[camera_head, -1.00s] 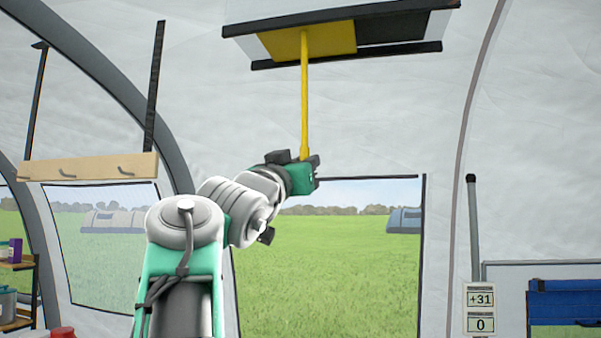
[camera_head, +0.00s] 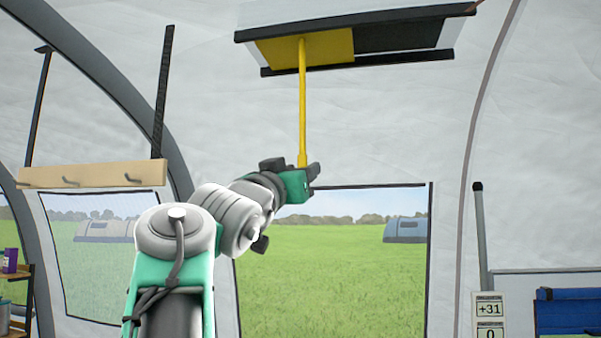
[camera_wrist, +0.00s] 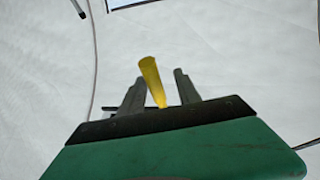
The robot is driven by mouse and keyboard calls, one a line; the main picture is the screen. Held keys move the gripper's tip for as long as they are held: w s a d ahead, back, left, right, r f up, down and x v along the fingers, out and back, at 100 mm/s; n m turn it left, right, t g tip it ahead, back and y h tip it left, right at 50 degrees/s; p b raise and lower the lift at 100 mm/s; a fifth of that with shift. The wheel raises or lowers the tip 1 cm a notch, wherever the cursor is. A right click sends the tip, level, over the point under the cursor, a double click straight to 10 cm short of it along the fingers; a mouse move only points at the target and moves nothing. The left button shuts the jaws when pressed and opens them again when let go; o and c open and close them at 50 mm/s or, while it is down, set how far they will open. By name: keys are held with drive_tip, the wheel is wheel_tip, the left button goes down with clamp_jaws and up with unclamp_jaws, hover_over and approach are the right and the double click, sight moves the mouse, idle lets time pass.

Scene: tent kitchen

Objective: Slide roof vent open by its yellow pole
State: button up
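The roof vent (camera_head: 445,55) is a dark-framed unit overhead, at the top of the head view. Its yellow panel (camera_head: 320,48) covers the left part, and a dark area (camera_head: 400,36) shows to the right of it. The yellow pole (camera_head: 303,110) hangs down from the panel, nearly upright. My gripper (camera_head: 308,175) is at the pole's lower end. In the wrist view the pole (camera_wrist: 152,80) stands between the two spread fingers of my gripper (camera_wrist: 160,90). It is close to the left finger, with a gap to the right one. I cannot tell whether it touches the left finger.
A wooden hook rail (camera_head: 95,175) hangs on the left wall. A grey post (camera_head: 481,225) with number cards (camera_head: 489,310) and a blue item (camera_head: 570,312) are at the lower right. The air around the pole is clear.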

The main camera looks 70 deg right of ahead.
drive_tip(key=b+v, duration=0.3)
drive_tip(key=v, duration=0.4)
drive_tip(key=shift+a, duration=0.4)
drive_tip(key=shift+f, duration=0.15)
